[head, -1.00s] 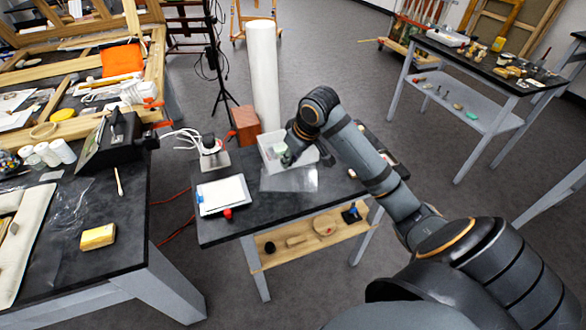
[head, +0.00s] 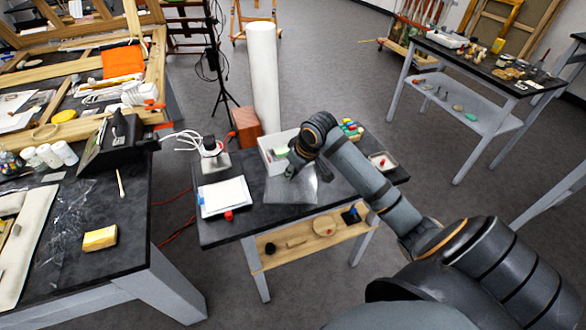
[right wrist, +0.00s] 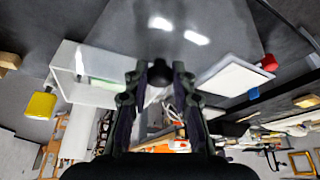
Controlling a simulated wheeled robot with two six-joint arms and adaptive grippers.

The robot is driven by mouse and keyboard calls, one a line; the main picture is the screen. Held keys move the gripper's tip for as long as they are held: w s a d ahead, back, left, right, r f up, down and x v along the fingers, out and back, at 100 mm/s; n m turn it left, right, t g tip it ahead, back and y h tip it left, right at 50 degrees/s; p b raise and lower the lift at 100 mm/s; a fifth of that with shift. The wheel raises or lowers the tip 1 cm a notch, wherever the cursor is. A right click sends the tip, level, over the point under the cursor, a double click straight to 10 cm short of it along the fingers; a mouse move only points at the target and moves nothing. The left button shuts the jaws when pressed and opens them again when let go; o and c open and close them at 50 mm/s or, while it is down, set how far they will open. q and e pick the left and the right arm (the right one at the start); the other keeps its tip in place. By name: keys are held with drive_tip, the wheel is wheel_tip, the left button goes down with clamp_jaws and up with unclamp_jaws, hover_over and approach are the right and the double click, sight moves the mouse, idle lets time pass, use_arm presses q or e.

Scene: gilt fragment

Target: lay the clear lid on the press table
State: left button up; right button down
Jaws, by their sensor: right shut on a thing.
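The clear lid (head: 291,190) is a see-through sheet with bright glints, over the middle of the dark-topped press table (head: 228,232). My right gripper (head: 294,168) is shut on the lid's far edge. In the right wrist view the lid (right wrist: 150,32) reaches away from the fingertips (right wrist: 160,76) over the dark top. It looks low and close to flat; I cannot tell whether it touches the table. My left gripper is not in view.
A white bin (head: 268,160) stands behind the lid on the table. A white pad (head: 222,196) with a red knob lies to the left. A small dish (head: 382,161) and several coloured pieces (head: 351,129) are to the right. A white roll (head: 263,85) stands behind.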

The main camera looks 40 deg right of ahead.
drive_tip(key=c, duration=1.1)
unclamp_jaws()
drive_tip(key=shift+r, duration=0.3)
drive_tip(key=v, duration=1.2)
drive_tip(key=shift+r, duration=0.25)
